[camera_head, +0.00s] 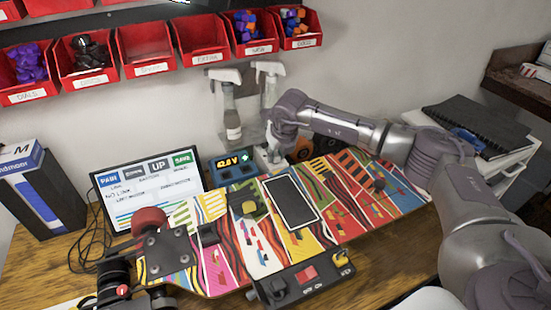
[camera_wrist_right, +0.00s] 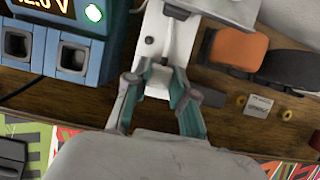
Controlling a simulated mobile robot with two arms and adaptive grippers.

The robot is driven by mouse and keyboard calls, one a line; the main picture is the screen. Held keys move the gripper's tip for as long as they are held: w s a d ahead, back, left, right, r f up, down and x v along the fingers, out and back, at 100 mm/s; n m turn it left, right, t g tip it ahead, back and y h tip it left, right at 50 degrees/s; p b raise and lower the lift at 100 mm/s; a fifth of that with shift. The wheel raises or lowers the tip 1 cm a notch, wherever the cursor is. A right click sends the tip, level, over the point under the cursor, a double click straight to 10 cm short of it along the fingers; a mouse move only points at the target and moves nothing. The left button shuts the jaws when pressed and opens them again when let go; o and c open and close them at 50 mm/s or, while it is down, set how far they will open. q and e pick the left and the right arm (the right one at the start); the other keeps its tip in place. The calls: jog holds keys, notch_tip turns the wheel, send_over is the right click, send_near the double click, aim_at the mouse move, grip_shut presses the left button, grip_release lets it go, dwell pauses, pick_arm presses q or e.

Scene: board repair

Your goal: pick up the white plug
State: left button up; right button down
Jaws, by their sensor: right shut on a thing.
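My right gripper (camera_head: 273,152) is at the back of the bench, behind the skateboard, and also fills the lower middle of the right wrist view (camera_wrist_right: 158,92). Its fingers are closed on a small white piece, which I take to be the white plug (camera_wrist_right: 157,78). The plug lies against or just in front of a white upright part (camera_wrist_right: 168,38); I cannot tell whether they touch. In the head view the gripper mostly hides the plug. My left gripper is not in view.
A colourful skateboard deck (camera_head: 215,265) covers the bench middle. A blue meter (camera_head: 222,172) stands left of the gripper, also in the wrist view (camera_wrist_right: 85,55). Spray bottles (camera_head: 231,115) stand behind. Orange and black pieces (camera_wrist_right: 238,50) lie close right. A screen (camera_head: 150,185) stands left.

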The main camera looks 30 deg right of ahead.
aim_at(280, 156)
jog(key=shift+r, duration=0.1)
jog(key=shift+w+r, duration=0.1)
jog(key=shift+r, duration=0.35)
jog(key=r, duration=0.2)
jog(key=s+r+b, duration=0.1)
jog(key=shift+d+r, duration=0.25)
jog(key=shift+d, duration=0.15)
jog(key=s+d+r+b, duration=0.1)
jog(key=s+d+r, duration=0.5)
jog(key=s, duration=0.2)
jog(key=shift+d+r+b, duration=0.25)
jog(key=shift+d+b, duration=0.05)
jog(key=shift+d, duration=0.05)
jog(key=shift+a, duration=0.1)
